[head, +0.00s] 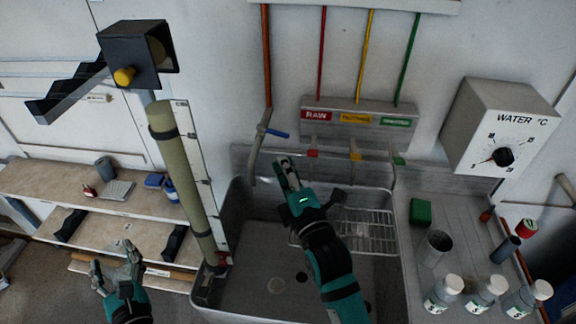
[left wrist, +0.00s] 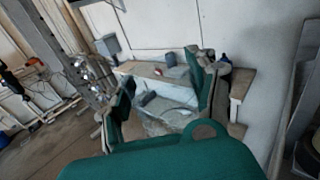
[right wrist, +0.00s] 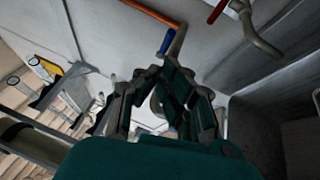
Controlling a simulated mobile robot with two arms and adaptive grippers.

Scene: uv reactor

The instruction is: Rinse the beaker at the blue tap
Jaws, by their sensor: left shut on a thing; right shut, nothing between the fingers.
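The clear glass beaker (left wrist: 168,122) is between the fingers of my left gripper (left wrist: 165,100), which is shut on it. In the head view my left gripper (head: 117,268) is at the lower left, in front of the shelves and left of the sink; the glass is hard to make out there. The tap with the blue lever (head: 277,134) is on the wall above the sink's left side. My right gripper (head: 283,165) is shut and empty, just below that lever and apart from it in the head view. The blue lever (right wrist: 167,41) shows beyond its fingers (right wrist: 177,85) in the right wrist view.
The steel sink (head: 260,285) has a wire rack (head: 370,232). A tall green tube (head: 183,180) stands at its left edge. Red (head: 313,153), yellow (head: 355,156) and green (head: 399,160) taps line the wall.

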